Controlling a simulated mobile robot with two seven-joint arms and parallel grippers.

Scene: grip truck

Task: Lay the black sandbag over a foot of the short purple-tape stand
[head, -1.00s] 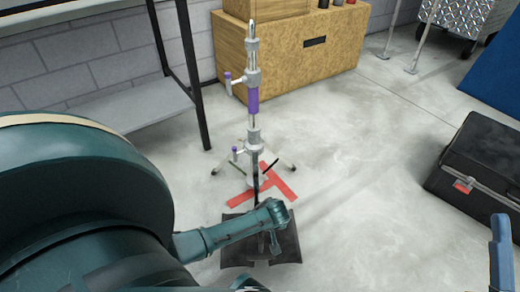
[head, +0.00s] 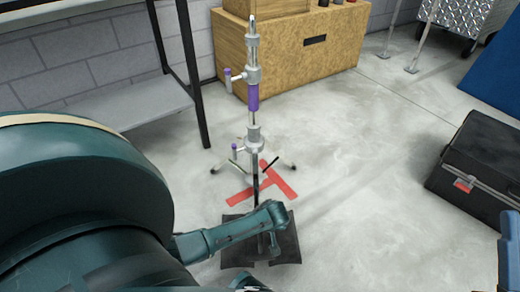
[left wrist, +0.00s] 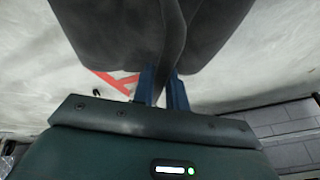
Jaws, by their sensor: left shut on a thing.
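The short purple-tape stand (head: 252,97) is upright near the middle of the head view. Its feet (head: 290,167) spread low over the floor, partly hidden by the column. The black sandbag (head: 287,246) hangs nearer to me than the stand, with its strap upward. My left gripper (head: 268,240) is shut on the sandbag's strap. The left wrist view shows the strap (left wrist: 172,45) between the blue fingers (left wrist: 163,88) and the bag's two dark halves (left wrist: 105,28) on either side. A blue part of my right gripper (head: 511,250) shows at the right edge; its jaws are cut off.
Red tape (head: 278,180) marks the floor by the stand. A black case (head: 480,160) stands at right, a wooden box (head: 290,55) behind, and a grey shelf (head: 130,105) at left. The floor between stand and case is clear.

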